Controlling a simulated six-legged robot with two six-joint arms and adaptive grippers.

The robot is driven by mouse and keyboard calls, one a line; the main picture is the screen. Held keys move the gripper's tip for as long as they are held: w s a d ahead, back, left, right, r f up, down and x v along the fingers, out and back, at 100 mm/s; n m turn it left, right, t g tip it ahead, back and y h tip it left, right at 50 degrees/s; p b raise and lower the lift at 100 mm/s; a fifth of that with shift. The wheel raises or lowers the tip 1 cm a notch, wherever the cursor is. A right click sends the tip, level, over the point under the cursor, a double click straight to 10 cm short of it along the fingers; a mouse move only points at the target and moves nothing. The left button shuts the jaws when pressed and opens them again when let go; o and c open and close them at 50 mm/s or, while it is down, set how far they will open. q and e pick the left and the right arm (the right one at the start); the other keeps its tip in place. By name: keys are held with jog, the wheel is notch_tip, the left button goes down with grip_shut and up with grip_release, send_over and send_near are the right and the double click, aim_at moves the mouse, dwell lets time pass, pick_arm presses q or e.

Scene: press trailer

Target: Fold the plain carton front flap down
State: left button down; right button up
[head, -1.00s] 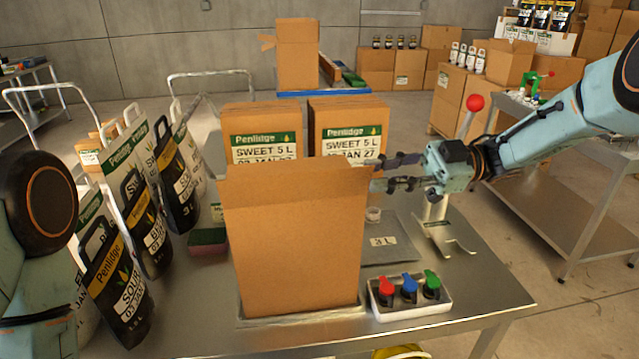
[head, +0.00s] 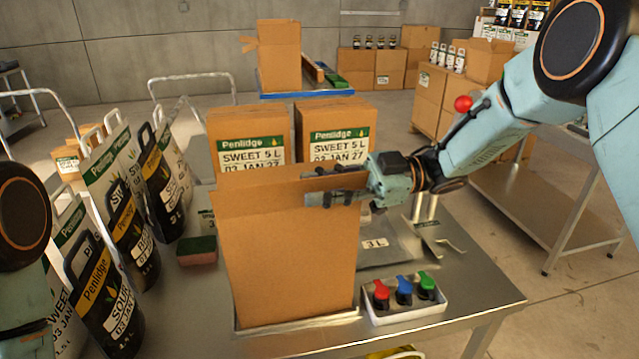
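The plain carton (head: 290,260) stands upright on the steel table in the middle of the head view. Its front flap (head: 250,198) stands up along the top front edge, with a crease below it. My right gripper (head: 308,186) reaches in from the right, level with the flap's right half. Its two dark fingers are spread, one above the other, with brown card showing between them. I cannot tell whether they touch the flap. The carton's inside is hidden. My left gripper is out of view; only a part of my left arm shows at the left edge.
Two Penlidge cartons (head: 248,138) stand behind the plain one. Pouches (head: 110,290) crowd the left side, with a sponge (head: 197,250) beside the carton. A red-knobbed lever (head: 463,104) rises behind my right arm.

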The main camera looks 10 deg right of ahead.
jog(key=shift+w+f, duration=0.1)
jog(key=shift+s+d, duration=0.1)
jog(key=shift+s, duration=0.15)
jog(key=shift+s+r, duration=0.25)
jog(key=shift+s, duration=0.05)
jog(key=shift+c, duration=2.1)
jog(key=shift+w+f, duration=0.2)
jog(key=shift+w, duration=0.2)
grip_shut()
jog(key=shift+s+r, duration=0.1)
jog(key=shift+s, duration=0.1)
